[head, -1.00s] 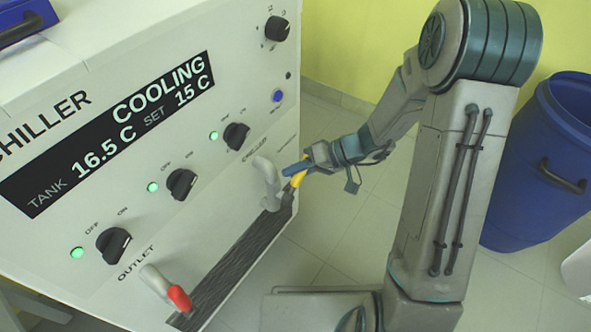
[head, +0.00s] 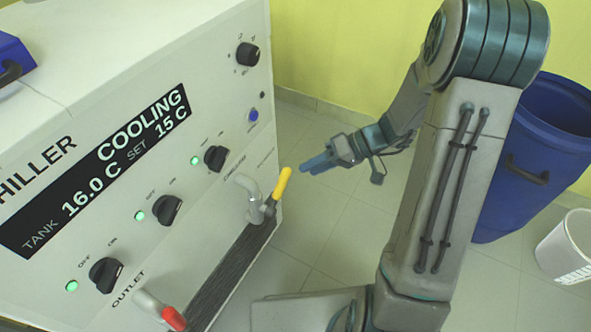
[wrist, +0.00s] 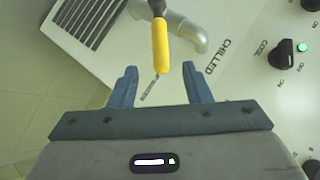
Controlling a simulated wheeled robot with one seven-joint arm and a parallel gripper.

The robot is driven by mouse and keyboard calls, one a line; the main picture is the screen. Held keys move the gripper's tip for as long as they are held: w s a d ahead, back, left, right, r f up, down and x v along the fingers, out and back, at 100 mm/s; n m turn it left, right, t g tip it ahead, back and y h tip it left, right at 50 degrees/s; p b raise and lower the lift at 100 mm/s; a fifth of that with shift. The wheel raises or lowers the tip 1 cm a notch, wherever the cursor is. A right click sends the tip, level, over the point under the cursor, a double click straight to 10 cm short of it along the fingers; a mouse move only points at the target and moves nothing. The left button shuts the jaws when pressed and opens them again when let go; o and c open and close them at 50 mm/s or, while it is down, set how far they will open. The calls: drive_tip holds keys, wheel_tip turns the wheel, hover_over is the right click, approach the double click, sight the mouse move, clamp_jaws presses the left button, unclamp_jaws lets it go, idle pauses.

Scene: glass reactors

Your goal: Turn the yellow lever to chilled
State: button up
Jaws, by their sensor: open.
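The yellow lever (head: 283,183) sits on a grey tap at the right end of the chiller's front and points up and outward. In the wrist view the yellow lever (wrist: 160,47) hangs ahead of my fingertips, centred between them. The grey spout (head: 254,202) is beside it, with the label CHILLED (wrist: 218,56) printed near it. My gripper (head: 306,166) is open and empty, apart from the lever and just to its right in the head view. In the wrist view my gripper (wrist: 158,78) shows both blue fingers spread.
The chiller (head: 180,60) has several black knobs with green lights and a display reading COOLING, tank 16.0 C. A red-handled outlet tap (head: 172,317) is at lower left. A dark drip grille (head: 228,270) runs below the taps. A blue barrel (head: 520,165) and white bin (head: 570,248) stand right.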

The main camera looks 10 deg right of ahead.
drive_tip(key=shift+v, duration=1.2)
